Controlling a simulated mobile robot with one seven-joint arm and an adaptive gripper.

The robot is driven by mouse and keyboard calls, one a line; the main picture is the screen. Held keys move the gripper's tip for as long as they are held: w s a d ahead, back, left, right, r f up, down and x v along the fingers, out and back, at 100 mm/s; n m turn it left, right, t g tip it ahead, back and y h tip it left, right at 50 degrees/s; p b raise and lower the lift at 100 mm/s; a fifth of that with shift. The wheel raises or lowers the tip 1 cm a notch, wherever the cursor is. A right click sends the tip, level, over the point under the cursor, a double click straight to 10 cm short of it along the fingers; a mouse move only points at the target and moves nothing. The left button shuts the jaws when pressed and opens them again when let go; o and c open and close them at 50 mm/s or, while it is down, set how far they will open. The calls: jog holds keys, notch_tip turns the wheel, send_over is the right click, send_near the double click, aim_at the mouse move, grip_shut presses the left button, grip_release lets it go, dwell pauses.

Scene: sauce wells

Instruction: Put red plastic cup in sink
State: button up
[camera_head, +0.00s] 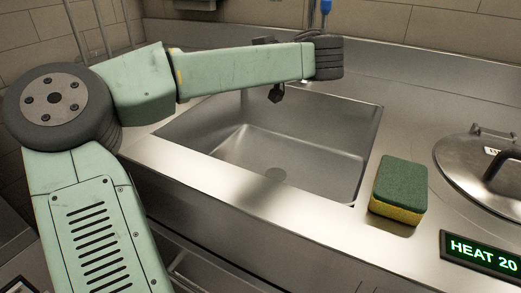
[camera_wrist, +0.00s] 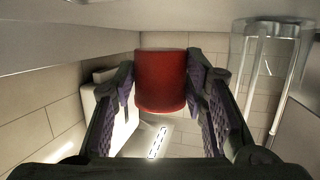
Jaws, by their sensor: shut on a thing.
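The red plastic cup (camera_wrist: 160,88) is in the wrist view, between the two dark fingers of my gripper (camera_wrist: 161,70). The fingers press on its left and right sides, so the gripper is shut on it. The cup does not show in the head view, where my pale green arm reaches across above the back of the sink and hides the hand. The steel sink (camera_head: 225,150) is in the middle of the head view. Its visible basin is empty, with a round drain at the bottom.
A green and yellow sponge (camera_head: 400,188) lies on the counter just right of the sink. Farther right are a round steel lid (camera_head: 470,172) with a dark handle and a green-lit display (camera_head: 481,254). A blue-tipped fixture (camera_head: 326,7) stands behind the sink. A tiled wall is at the back.

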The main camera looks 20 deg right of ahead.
notch_tip(320, 180, down, 17)
jog(key=shift+s+f+b, duration=0.1)
jog(key=shift+b, duration=0.55)
jog(key=shift+f+b, duration=0.35)
jog(key=shift+b, duration=0.15)
jog(key=shift+f, duration=0.15)
jog(key=shift+a, duration=0.1)
